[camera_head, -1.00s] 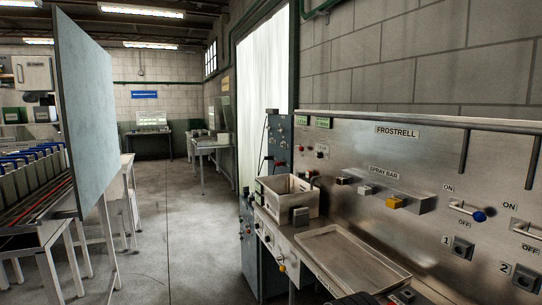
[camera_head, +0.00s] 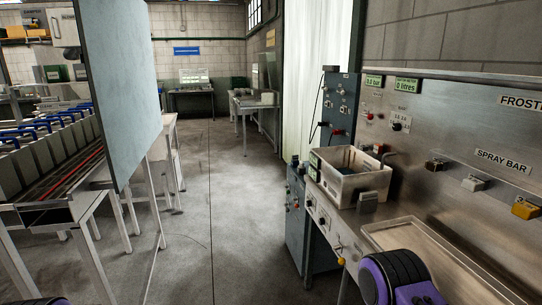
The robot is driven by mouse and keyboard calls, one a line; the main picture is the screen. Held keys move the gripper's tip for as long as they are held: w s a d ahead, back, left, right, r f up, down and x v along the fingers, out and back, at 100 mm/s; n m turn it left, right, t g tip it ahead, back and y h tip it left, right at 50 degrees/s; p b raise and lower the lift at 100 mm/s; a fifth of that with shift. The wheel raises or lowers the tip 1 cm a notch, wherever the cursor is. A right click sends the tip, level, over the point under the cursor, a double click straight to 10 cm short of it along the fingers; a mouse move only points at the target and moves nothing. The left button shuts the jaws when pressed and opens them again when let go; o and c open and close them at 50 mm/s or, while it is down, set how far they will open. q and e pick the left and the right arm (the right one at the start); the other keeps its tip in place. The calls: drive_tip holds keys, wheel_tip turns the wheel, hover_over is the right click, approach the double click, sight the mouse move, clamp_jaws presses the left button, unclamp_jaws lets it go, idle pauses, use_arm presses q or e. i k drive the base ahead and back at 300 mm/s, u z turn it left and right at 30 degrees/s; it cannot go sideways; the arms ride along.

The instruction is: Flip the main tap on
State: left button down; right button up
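I cannot tell which fitting is the main tap. A small yellow-handled fitting (camera_head: 340,261) shows at the bench front. The ON/OFF levers are outside the view now. Purple and black parts of my arms show at the bottom edge, but neither gripper's fingers are visible.
A white bin (camera_head: 347,182) and a shallow steel tray (camera_head: 432,252) sit on the bench. A grey-blue cabinet (camera_head: 338,110) stands behind. A tall upright board (camera_head: 115,90) and racks are at the left. The concrete floor (camera_head: 225,210) between is clear.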

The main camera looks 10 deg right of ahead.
sight(370, 116)
drive_tip(key=i, duration=3.9)
drive_tip(key=z, duration=3.95)
